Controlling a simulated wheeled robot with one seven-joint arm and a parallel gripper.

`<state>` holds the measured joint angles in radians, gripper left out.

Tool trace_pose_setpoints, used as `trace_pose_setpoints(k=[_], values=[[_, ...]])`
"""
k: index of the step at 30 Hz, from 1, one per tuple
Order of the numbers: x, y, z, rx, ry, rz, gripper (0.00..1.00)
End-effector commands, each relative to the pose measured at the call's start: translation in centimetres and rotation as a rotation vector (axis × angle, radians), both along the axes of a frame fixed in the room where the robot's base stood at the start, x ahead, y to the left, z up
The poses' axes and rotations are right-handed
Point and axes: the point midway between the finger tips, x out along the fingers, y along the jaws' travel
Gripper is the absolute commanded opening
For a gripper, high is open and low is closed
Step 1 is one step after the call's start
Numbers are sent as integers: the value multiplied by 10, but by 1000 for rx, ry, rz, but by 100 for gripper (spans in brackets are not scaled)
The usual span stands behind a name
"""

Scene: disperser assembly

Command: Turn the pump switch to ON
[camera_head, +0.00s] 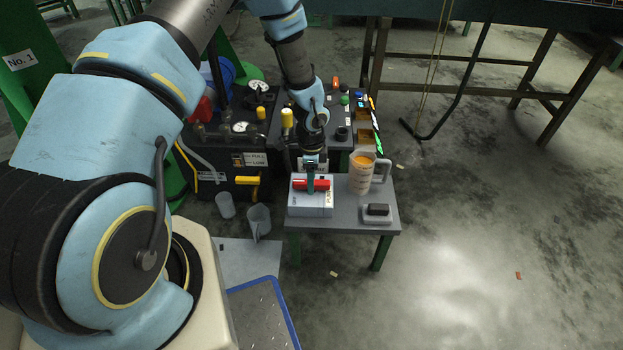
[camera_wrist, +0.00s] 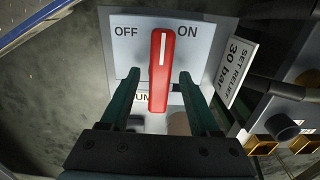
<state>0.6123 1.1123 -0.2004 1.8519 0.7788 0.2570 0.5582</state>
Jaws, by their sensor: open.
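The pump switch is a red handle (camera_wrist: 161,65) with a white line, on a white panel (camera_wrist: 205,40) marked OFF at left and ON at right. In the wrist view the handle stands nearly upright, with its line between the two labels. My gripper (camera_wrist: 159,74) is open, with one teal finger on each side of the handle and visible gaps to both. In the head view my gripper (camera_head: 311,187) reaches down over the red handle (camera_head: 322,185) on the white switch box (camera_head: 311,205). The lower panel label is partly hidden.
The box stands on a small grey table (camera_head: 345,225). A beaker of orange liquid (camera_head: 360,175) and a small dark-topped block (camera_head: 377,212) stand to its right. A "SET RELIEF 30 bar" sign (camera_wrist: 238,62) is right of the panel. Pump equipment (camera_head: 240,150) stands behind at left.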

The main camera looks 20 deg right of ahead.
Motion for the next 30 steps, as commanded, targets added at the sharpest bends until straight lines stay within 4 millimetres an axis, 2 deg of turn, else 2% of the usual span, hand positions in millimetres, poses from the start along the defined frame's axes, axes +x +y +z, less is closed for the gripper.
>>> trace_pose_setpoints(k=[5,12,18,24,30], values=[[0,-1,14,-1,0,0,62],[1,0,61,-2,-2,0,62],[1,0,94,-1,-2,0,62],[0,0,107,0,0,0,62],[0,0,108,0,0,0,62]])
